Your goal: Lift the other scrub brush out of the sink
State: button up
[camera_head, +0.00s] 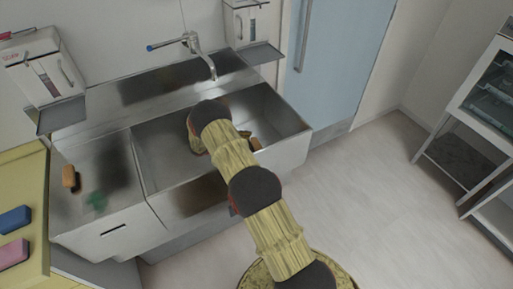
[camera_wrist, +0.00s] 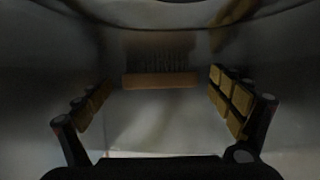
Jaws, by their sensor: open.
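In the wrist view a scrub brush (camera_wrist: 160,81) with a brown back and dark bristles lies crosswise ahead of my gripper (camera_wrist: 160,92). The gripper is open, its padded fingers apart on either side of the brush, with gaps at both ends. In the head view my arm reaches down into the sink basin (camera_head: 165,160) and hides the gripper. A small brown piece shows beside the arm in the basin; I cannot tell whether it is brush or gripper.
The tap (camera_head: 190,42) rises behind the basin. Two wall dispensers (camera_head: 45,75) (camera_head: 250,22) flank it. A blue sponge (camera_head: 14,220) and a pink sponge (camera_head: 13,254) lie on the yellow counter. A glass-fronted cabinet (camera_head: 490,90) stands right; the floor between is clear.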

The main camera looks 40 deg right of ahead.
jog(key=c, duration=0.3)
jog(key=c, duration=0.9)
